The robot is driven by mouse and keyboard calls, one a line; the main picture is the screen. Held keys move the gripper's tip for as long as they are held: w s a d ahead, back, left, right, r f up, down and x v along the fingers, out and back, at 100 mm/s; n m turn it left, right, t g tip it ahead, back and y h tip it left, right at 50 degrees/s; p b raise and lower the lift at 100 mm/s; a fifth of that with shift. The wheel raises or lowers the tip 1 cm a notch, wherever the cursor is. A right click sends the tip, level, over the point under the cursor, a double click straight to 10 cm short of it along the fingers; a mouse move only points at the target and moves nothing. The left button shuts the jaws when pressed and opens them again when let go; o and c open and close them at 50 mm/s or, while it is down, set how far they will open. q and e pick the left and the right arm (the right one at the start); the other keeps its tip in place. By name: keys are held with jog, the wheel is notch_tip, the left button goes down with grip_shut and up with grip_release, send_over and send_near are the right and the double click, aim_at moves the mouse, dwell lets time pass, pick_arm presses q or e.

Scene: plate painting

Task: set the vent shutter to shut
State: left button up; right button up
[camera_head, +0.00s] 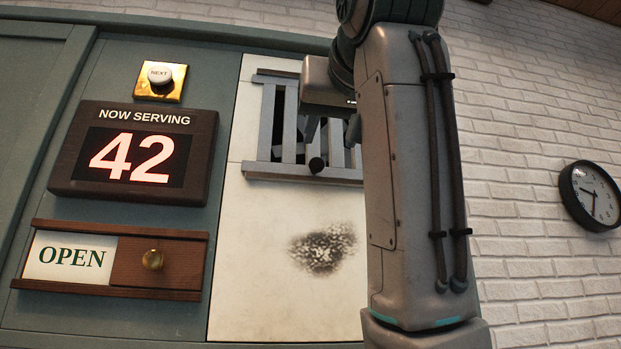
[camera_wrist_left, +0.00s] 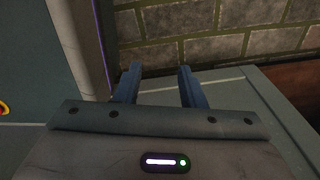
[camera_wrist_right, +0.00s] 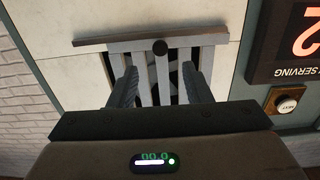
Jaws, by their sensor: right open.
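The vent shutter (camera_head: 289,125) is a grey slatted panel on a pale wall panel, with dark gaps between its slats. A black knob (camera_head: 317,164) sits at its lower rail. My right gripper (camera_head: 331,132) is in front of the vent, just above the knob, and my right arm hides the vent's right side. In the right wrist view the fingers (camera_wrist_right: 160,88) are apart and empty, with slats and the knob (camera_wrist_right: 160,47) showing between and beyond them. My left gripper (camera_wrist_left: 158,82) is open and empty, facing a brick wall away from the vent.
Left of the vent are a NEXT button (camera_head: 160,76), a NOW SERVING 42 display (camera_head: 135,118) and a wooden OPEN slider (camera_head: 180,262) with a brass knob. A dark smudge (camera_head: 323,248) marks the panel below the vent. A clock (camera_head: 590,196) hangs at right.

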aim_at(319, 164)
jog(key=w+p, duration=0.1)
jog(key=w+a+p, duration=0.1)
jog(key=w, duration=0.1)
jog(key=w+r+p, duration=0.1)
jog(key=w, duration=0.1)
jog(key=shift+w+a, duration=0.15)
jog(key=shift+w, duration=0.1)
jog(key=w, duration=0.1)
jog(key=w+p, duration=0.1)
jog(key=w, duration=0.1)
jog(key=shift+a+f, duration=0.2)
jog(key=shift+w, duration=0.25)
jog(key=shift+c, duration=1.4)
grip_shut()
pick_arm(q)
jog(key=r, duration=0.1)
jog(key=s+r, duration=0.1)
jog(key=r, duration=0.2)
jog(key=shift+s+d+r, duration=0.1)
jog(key=shift+s+r, duration=0.05)
jog(key=shift+s, duration=0.15)
